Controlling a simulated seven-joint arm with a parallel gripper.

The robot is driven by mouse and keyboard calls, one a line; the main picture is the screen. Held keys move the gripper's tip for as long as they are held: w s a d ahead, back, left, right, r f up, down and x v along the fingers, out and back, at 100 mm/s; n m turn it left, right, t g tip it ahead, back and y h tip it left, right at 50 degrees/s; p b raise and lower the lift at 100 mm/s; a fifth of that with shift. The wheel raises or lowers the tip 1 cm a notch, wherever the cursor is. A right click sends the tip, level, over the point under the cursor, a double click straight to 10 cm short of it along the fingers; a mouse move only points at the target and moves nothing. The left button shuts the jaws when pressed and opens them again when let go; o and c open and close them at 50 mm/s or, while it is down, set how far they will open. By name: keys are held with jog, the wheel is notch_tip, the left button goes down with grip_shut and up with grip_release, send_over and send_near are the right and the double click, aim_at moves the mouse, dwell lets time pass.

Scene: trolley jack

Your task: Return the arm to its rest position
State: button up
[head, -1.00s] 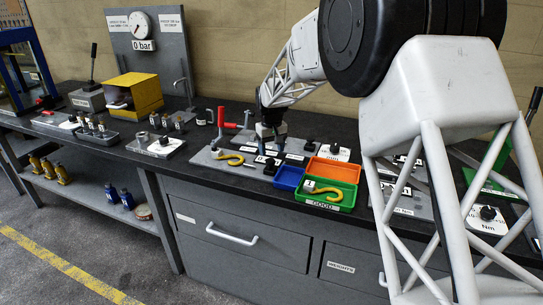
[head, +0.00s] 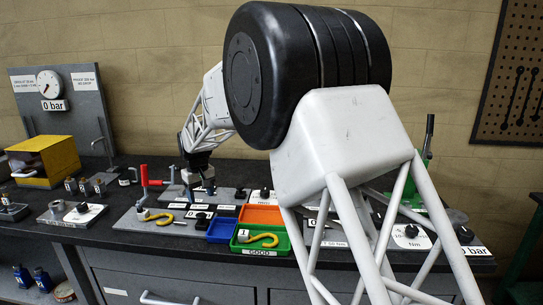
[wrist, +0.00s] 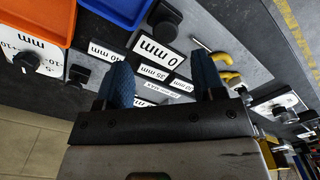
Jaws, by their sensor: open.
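My gripper (head: 201,188) is open and empty. My white arm reaches across the middle of the head view and hides part of the bench.
A yellow hook (head: 157,218) lies on the board near a red clamp handle (head: 145,177). Blue (head: 221,231), orange (head: 262,215) and green (head: 241,246) trays stand close by; the green one, labelled GOOD, holds another yellow hook (head: 264,238). A pressure gauge (head: 49,81) reads near 0 bar.

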jog(key=s+d+r+m, duration=0.2)
jog(key=s+d+r, duration=0.3)
jog(key=d, duration=0.6)
jog(key=s+d+r+m+t, duration=0.1)
jog(key=s+d+r, duration=0.4)
jog(key=d, duration=0.6)
jog(key=s+d+r+m, duration=0.2)
jog(key=s+d+r, duration=0.1)
jog(key=s+d, duration=0.55)
jog(key=s+d+f+m, duration=0.2)
jog(key=s+d, duration=0.8)
jog(key=s, duration=0.4)
jog(key=s+d+f+m+t, duration=0.1)
jog(key=s+d+f+m, duration=0.1)
jog(key=s+d, duration=0.8)
jog(key=s+f, duration=0.1)
jog(key=s, duration=0.3)
jog(key=shift+t, duration=0.3)
